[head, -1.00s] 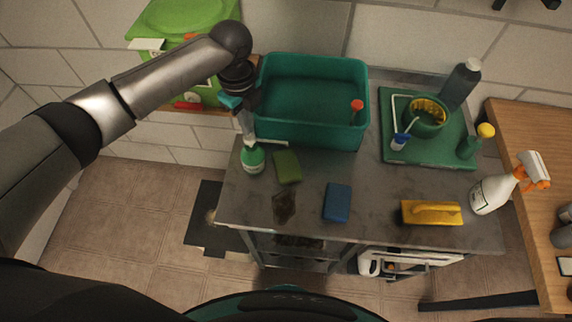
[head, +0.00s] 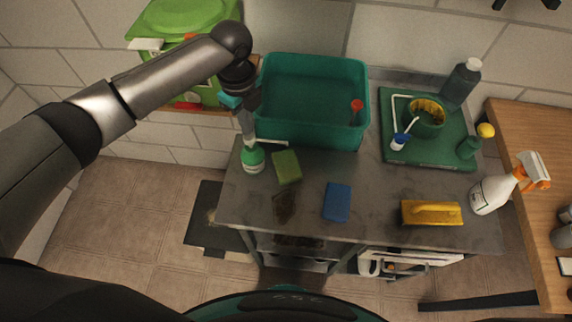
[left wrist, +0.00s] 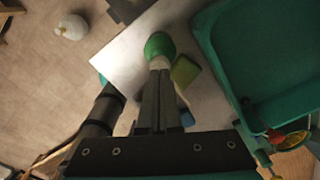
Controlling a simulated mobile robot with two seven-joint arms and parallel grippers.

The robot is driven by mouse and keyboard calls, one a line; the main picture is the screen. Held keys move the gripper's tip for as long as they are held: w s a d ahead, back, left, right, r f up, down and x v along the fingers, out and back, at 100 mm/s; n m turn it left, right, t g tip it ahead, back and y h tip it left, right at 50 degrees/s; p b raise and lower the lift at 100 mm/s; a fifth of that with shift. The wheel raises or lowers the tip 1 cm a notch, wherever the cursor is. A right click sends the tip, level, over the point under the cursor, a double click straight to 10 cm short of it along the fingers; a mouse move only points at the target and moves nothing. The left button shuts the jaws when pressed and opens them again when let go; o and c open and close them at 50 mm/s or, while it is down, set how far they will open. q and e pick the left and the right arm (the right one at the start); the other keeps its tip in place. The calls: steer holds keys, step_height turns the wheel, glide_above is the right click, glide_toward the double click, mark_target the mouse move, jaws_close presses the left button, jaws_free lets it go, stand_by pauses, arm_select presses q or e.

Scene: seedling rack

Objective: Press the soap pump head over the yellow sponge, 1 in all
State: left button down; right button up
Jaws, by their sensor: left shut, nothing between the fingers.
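The soap bottle (head: 253,159), green with a pale pump, stands upright at the left end of the grey counter (head: 375,180). Its pale spout (head: 271,142) points right. A yellow-green sponge (head: 287,167) lies flat just right of the bottle. My left gripper (head: 247,135) is shut and empty, pointing down with its fingertips at the top of the pump. In the left wrist view its fingertips (left wrist: 158,72) cover most of the pump head, so exact contact is hard to tell; the green bottle (left wrist: 160,45) and sponge (left wrist: 185,72) show beyond. My right gripper is not in view.
A teal basin (head: 312,125) stands close behind the bottle and sponge. A blue sponge (head: 337,201), a yellow brush (head: 432,213) and a spray bottle (head: 492,193) lie or stand further right. A green tray (head: 425,155) holds a cup and bottles.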

mark_target(249, 137)
arm_select(q)
steer(key=shift+f, duration=0.2)
steer(key=shift+f+b, duration=0.7)
steer(key=shift+f, duration=0.7)
steer(key=shift+s, duration=0.1)
steer(key=shift+r, duration=0.1)
steer(key=shift+r+p, duration=1.45)
steer(key=shift+p, duration=0.15)
step_height(249, 137, up, 5)
steer(key=p, duration=0.5)
steer(key=shift+f, duration=0.15)
steer(key=shift+r+p, duration=0.65)
steer(key=shift+p, duration=0.05)
